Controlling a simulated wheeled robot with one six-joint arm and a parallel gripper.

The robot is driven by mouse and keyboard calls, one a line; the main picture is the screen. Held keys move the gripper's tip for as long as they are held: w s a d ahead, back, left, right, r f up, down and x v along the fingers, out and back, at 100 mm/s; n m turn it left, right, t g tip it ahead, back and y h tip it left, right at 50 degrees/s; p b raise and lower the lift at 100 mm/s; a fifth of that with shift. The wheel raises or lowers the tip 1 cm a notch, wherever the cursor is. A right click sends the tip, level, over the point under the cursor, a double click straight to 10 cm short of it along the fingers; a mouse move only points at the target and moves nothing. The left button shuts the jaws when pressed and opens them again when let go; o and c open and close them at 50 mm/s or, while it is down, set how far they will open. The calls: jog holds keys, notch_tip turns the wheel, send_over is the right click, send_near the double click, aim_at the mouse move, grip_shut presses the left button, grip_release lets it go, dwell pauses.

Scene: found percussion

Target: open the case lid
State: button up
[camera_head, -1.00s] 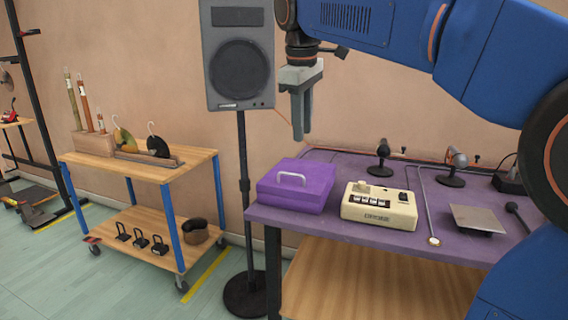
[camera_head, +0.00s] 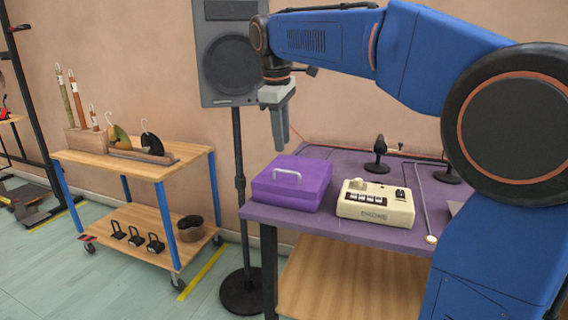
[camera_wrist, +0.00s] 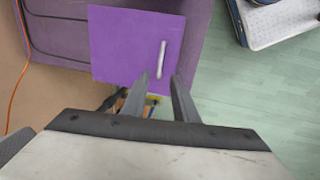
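The purple case (camera_head: 291,192) stands shut at the front left corner of the purple table. A pale handle (camera_head: 288,174) is on its lid. My gripper (camera_head: 281,147) hangs fingers down above the back part of the case, its tips clear of the lid. In the wrist view the case lid (camera_wrist: 118,48) lies beyond the two fingers, with the handle (camera_wrist: 162,59) just past the tips. The fingers (camera_wrist: 162,80) are apart with nothing between them. The case's hinge side cannot be made out.
A cream control box (camera_head: 376,207) stands right of the case on the purple table (camera_head: 415,240). A speaker (camera_head: 231,65) on a stand rises behind and left of the case. Microphones (camera_head: 381,150) stand at the back. A wooden trolley (camera_head: 150,172) is at left.

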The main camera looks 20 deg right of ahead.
send_over(284, 182)
notch_tip(284, 182, down, 8)
jog(key=shift+f, duration=0.1)
dwell(0.3)
grip_shut()
dwell(1.3)
